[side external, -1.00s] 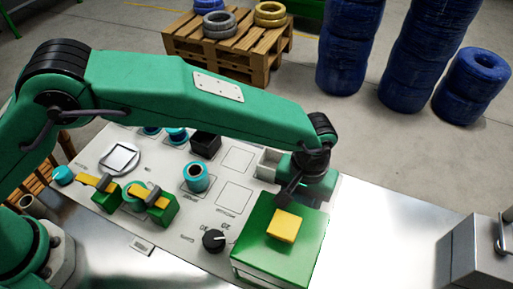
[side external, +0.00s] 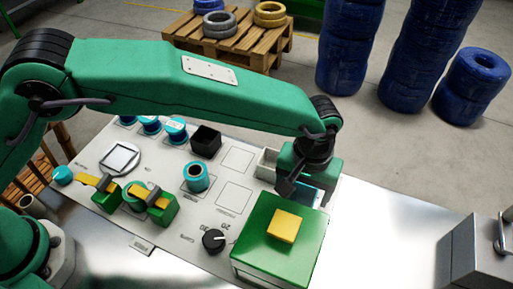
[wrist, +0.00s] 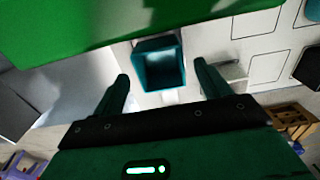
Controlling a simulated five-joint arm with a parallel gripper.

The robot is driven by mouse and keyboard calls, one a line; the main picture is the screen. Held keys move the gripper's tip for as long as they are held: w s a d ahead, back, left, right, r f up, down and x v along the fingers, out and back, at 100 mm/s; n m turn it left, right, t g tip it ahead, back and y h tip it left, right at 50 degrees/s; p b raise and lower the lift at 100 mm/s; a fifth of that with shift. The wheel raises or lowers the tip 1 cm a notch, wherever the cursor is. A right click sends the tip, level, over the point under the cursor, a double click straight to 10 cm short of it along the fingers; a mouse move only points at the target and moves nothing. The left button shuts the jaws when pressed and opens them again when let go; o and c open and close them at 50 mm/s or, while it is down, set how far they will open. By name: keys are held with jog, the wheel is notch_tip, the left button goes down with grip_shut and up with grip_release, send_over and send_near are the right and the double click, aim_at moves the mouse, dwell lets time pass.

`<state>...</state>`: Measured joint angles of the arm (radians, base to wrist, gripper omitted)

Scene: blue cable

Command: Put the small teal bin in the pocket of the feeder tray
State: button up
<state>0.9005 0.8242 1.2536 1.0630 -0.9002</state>
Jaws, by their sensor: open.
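The small teal bin (wrist: 158,65) is open-topped and looks empty. In the wrist view it lies between and just beyond my two fingers, with a gap on each side. My gripper (wrist: 162,74) is open and holds nothing. In the side view my gripper (side external: 290,187) is over the far side of the green box, and the bin is mostly hidden behind it. The pale feeder tray (side external: 267,163) shows partly at the left of my gripper. I cannot tell whether the bin sits fully in its pocket.
A green box (side external: 262,250) with a yellow block (side external: 285,226) on top stands close in front of my gripper. A black container (side external: 206,141) and a teal cylinder (side external: 196,177) stand on the white panel to the left. Bare metal table lies at the right.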

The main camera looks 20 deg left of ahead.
notch_tip(320, 180, up, 9)
jog(key=shift+f, duration=0.15)
dwell(0.4)
jog(key=w+a+r+t+h, duration=0.1)
jog(key=a+r, duration=0.6)
jog(key=a, duration=0.6)
jog(key=w+a+r+t, duration=0.1)
jog(key=a+r, duration=0.5)
jog(key=a, duration=0.7)
jog(key=s+a+f+t, duration=0.1)
jog(key=s+a, duration=0.7)
jog(key=a, duration=0.1)
jog(key=s+a+f+t+y, duration=0.1)
jog(key=s+a+t, duration=0.1)
jog(key=s+a, duration=0.5)
jog(key=a, duration=0.3)
jog(key=shift+s+a+f+t, duration=0.25)
jog(key=shift+s+f+t, duration=0.05)
jog(key=shift+s+f, duration=0.05)
